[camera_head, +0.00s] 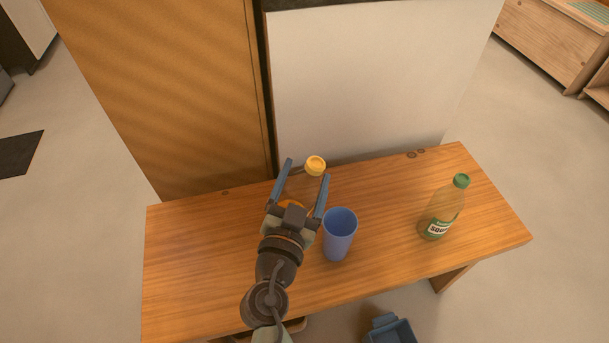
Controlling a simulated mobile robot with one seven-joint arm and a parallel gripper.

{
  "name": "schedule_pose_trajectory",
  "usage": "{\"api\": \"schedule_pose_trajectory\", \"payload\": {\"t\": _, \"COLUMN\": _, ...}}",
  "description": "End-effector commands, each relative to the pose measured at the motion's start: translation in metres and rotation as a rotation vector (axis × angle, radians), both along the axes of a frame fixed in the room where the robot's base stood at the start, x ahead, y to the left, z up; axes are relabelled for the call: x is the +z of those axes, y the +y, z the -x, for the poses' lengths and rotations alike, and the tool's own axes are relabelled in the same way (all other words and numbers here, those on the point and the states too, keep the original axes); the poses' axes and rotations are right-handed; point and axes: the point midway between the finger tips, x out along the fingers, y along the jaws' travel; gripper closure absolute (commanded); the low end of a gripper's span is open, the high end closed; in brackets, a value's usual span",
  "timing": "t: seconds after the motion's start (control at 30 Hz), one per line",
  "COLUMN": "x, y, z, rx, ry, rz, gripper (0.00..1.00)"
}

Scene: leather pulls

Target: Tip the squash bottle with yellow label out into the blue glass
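A bottle with a yellow cap (315,165) stands toward the back of the wooden table, partly hidden behind my gripper. Orange patches of it show around the gripper's palm; its label cannot be read. My gripper (306,172) is open, its two blue fingers spread and pointing toward the back. The yellow cap shows at the fingertips. Whether the fingers surround the bottle's body or are above it, I cannot tell. The blue glass (338,238) stands upright on the table just right of my gripper, its mouth open.
A white panel (375,85) rises behind the table. A blue bin (390,331) is on the floor in front. The table's left side is clear.

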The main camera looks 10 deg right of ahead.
Motion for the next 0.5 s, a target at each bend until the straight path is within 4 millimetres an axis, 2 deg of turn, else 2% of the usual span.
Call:
{"api": "schedule_pose_trajectory", "payload": {"t": 0.03, "x": -0.011, "y": 0.000, "z": 0.000, "rx": 0.000, "ry": -0.012, "rz": -0.022, "gripper": 1.00}}
{"api": "schedule_pose_trajectory", "payload": {"t": 0.1, "x": -0.018, "y": 0.000, "z": 0.000, "rx": 0.000, "ry": -0.028, "rz": -0.059, "gripper": 1.00}}
{"api": "schedule_pose_trajectory", "payload": {"t": 0.17, "x": -0.006, "y": 0.002, "z": -0.001, "rx": 0.001, "ry": -0.069, "rz": -0.150, "gripper": 1.00}}
{"api": "schedule_pose_trajectory", "payload": {"t": 0.33, "x": -0.001, "y": 0.005, "z": -0.002, "rx": 0.001, "ry": -0.171, "rz": -0.382, "gripper": 1.00}}
{"api": "schedule_pose_trajectory", "payload": {"t": 0.4, "x": -0.014, "y": 0.011, "z": -0.005, "rx": 0.004, "ry": -0.209, "rz": -0.473, "gripper": 1.00}}
{"api": "schedule_pose_trajectory", "payload": {"t": 0.5, "x": -0.022, "y": 0.018, "z": -0.008, "rx": 0.004, "ry": -0.265, "rz": -0.600, "gripper": 1.00}}
